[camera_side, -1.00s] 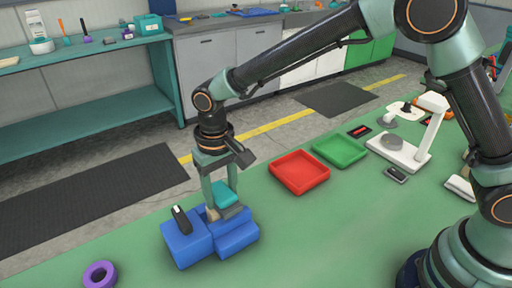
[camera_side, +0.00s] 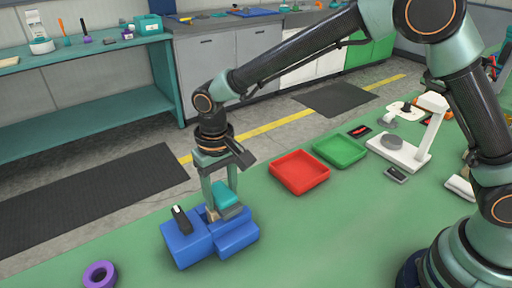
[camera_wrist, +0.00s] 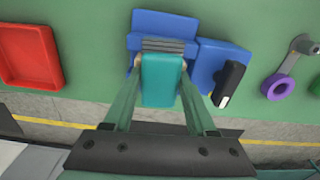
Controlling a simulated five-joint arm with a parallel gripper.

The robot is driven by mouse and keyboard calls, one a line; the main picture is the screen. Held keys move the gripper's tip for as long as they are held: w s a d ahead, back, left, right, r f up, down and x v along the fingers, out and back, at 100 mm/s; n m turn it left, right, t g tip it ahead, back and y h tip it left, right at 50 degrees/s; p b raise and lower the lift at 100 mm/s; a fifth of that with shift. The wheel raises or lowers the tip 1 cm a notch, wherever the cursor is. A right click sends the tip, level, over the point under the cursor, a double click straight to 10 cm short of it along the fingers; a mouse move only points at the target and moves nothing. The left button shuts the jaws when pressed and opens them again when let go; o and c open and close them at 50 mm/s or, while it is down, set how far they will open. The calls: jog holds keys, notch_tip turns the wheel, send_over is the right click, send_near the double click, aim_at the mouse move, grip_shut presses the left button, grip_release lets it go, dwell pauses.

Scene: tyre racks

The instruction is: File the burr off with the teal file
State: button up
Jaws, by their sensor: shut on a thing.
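The teal file (camera_wrist: 162,80) has a teal block handle and a grey ridged part (camera_wrist: 163,45). My gripper (camera_wrist: 160,72) is shut on the teal handle, with one finger at each side. In the side view my gripper (camera_side: 221,205) points down, with the teal file (camera_side: 226,196) low over a blue fixture (camera_side: 235,240). The grey part lies over or against the fixture; I cannot tell whether they touch. The blue fixture also shows in the wrist view (camera_wrist: 165,22). No burr can be made out; the file and fingers cover that area.
A black lever with a white end (camera_side: 181,219) stands on the fixture's left block. A purple ring (camera_side: 100,274) lies at front left. A red tray (camera_side: 300,173) and a green tray (camera_side: 339,149) lie right of my gripper, with a white stand (camera_side: 400,150) beyond. Bench between is clear.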

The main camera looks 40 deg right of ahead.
jog(key=shift+f, duration=0.1)
dwell(0.3)
jog(key=shift+a, duration=0.6)
jog(key=shift+d, duration=1.2)
jog(key=shift+a, duration=1.2)
jog(key=shift+d, duration=1.2)
jog(key=shift+a, duration=1.2)
jog(key=shift+d, duration=0.65)
